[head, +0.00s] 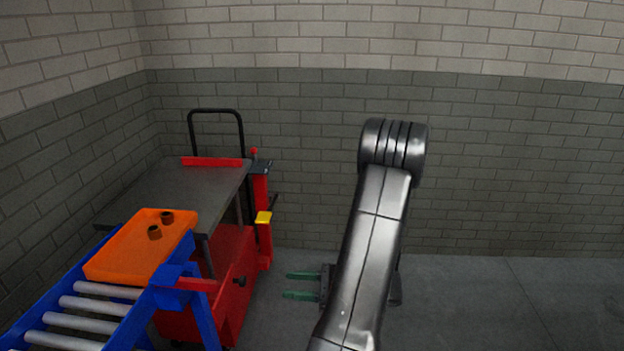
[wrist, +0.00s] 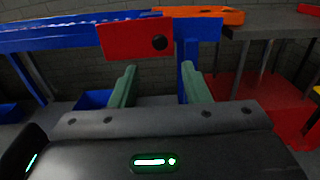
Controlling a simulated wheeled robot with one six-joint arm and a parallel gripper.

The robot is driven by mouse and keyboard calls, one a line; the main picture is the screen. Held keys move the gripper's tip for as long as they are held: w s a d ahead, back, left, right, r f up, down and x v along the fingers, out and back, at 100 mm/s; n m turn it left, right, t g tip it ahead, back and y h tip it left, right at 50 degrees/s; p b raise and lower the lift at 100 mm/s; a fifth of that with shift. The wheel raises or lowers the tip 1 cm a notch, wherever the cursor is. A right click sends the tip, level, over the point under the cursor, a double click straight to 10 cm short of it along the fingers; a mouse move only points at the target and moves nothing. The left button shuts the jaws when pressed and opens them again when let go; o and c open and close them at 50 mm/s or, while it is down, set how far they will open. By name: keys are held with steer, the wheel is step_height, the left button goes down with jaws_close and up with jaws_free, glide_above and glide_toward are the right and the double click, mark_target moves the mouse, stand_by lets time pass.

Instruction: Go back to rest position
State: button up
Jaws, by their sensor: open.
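My gripper (head: 303,284) shows low in the head view, left of my dark arm, with two green fingers apart. In the wrist view my gripper (wrist: 160,88) is also open, its green fingers spread with nothing between them. Beyond the fingers are a red plate (wrist: 130,38) with a dark round knob and the blue conveyor frame (wrist: 60,36). The fingers look apart from these. Part of my gripper's body is hidden behind my arm in the head view.
An orange tray (head: 120,262) with two small dark cylindrical parts sits at the end of the blue roller conveyor (head: 62,318). A grey-topped table (head: 170,190) and a red cart (head: 232,290) stand behind. Brick walls close the back and left. The floor at right (head: 500,300) is clear.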

mark_target(245, 281)
steer(key=a, duration=0.8)
steer(key=w+a, duration=0.1)
steer(key=a, duration=0.3)
steer(key=shift+a+p, duration=0.2)
steer(key=shift+p, duration=0.1)
